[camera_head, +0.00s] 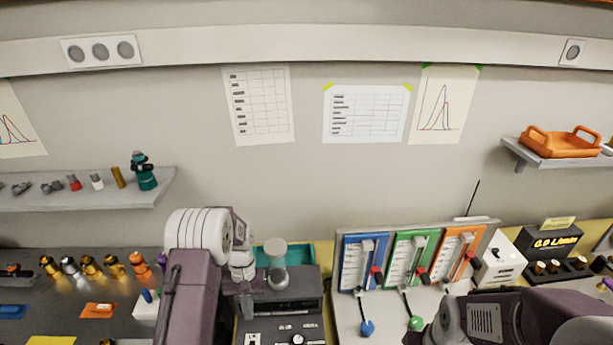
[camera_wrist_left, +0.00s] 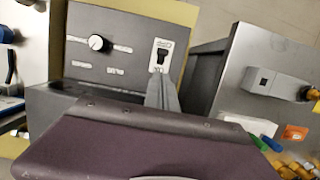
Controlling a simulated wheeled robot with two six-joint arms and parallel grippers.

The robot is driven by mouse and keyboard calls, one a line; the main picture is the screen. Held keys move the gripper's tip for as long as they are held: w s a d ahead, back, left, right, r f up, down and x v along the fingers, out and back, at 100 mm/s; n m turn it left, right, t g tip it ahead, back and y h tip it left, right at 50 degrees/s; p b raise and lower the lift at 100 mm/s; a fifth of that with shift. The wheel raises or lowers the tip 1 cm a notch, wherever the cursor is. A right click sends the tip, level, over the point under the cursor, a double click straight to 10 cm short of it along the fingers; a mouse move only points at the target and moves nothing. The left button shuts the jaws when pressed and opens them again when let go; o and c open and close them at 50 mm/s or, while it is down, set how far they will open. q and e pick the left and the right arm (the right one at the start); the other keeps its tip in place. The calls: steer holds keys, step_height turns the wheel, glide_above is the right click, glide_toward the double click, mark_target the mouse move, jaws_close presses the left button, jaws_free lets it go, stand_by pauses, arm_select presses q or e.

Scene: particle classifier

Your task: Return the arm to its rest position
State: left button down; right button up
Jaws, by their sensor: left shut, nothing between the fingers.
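My left arm rises from the bottom of the head view and bends over at a white wrist joint. My left gripper (camera_head: 246,283) hangs from it at the left side of a dark instrument (camera_head: 290,310) with knobs and a switch. In the left wrist view the gripper's grey fingers (camera_wrist_left: 158,88) are shut with nothing between them, near a switch on a grey panel (camera_wrist_left: 125,72). I cannot tell whether they touch the panel. My right arm lies across the lower right of the head view; its gripper does not show.
A grey cylinder (camera_head: 275,266) stands on the dark instrument. Blue, green and orange lever panels (camera_head: 411,262) are to its right.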

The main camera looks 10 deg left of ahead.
arm_select(q)
steer(key=s+d+r+m+t+b, duration=0.1)
steer(key=d+r+t+b, duration=0.15)
steer(key=d+r, duration=0.4)
steer(key=s+m+t+b, duration=0.1)
steer(key=s, duration=1)
steer(key=shift+s+d+b, duration=0.3)
steer(key=shift+s+b, duration=0.05)
steer(key=shift+s, duration=0.05)
steer(key=shift+s+t, duration=0.15)
steer(key=shift+t, duration=0.1)
steer(key=shift+a, duration=0.1)
